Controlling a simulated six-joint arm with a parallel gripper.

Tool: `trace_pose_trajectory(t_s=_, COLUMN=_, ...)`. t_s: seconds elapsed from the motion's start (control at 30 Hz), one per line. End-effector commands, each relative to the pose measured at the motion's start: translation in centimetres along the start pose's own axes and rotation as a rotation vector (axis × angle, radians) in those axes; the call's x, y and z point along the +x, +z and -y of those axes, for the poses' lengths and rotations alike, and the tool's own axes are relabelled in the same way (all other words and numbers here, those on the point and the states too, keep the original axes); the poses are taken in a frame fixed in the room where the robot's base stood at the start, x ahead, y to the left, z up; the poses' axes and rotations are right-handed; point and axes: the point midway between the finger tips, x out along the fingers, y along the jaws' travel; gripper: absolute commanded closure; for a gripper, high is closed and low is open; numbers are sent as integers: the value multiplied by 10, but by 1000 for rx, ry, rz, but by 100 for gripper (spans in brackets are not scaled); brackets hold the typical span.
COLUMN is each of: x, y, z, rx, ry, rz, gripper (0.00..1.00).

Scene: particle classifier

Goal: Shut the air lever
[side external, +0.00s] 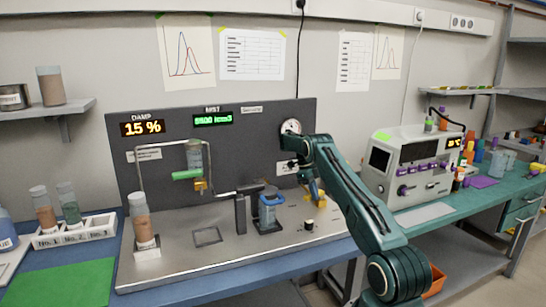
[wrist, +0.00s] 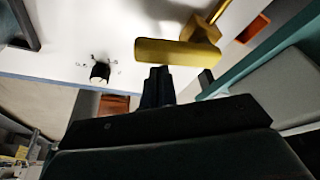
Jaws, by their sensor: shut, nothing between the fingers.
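A yellow lever (wrist: 178,52) lies across the upper middle of the wrist view, with a yellow mount at its right end. It looks like the air lever. My gripper (wrist: 160,72) is shut and empty, its fingertips right at the lever's near edge. I cannot tell whether they touch. In the side external view my gripper (side external: 314,186) points down at the right end of the steel bench, beside small yellow parts (side external: 321,197). My arm partly hides this spot, so the lever's angle is unclear there.
A small black knob (side external: 308,225) stands on the steel bench top (side external: 200,262) in front of my gripper; it also shows in the wrist view (wrist: 100,72). A grey instrument (side external: 412,165) stands to the right.

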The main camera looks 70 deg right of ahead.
Motion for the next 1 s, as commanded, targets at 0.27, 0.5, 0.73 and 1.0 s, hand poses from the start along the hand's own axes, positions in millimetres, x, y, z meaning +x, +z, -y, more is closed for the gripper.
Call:
trace_pose_trajectory(t_s=0.27, x=0, y=1, z=0, rx=-1, ry=1, rz=0, gripper=100)
trace_pose_trajectory(t_s=0.5, x=0, y=0, z=0, rx=-1, ry=0, rz=0, gripper=100)
trace_pose_trajectory(t_s=0.73, x=0, y=-1, z=0, rx=0, ry=0, rz=-1, gripper=100)
trace_pose_trajectory(t_s=1.0, x=1, y=-4, z=1, rx=-1, ry=-1, rz=-5, gripper=100)
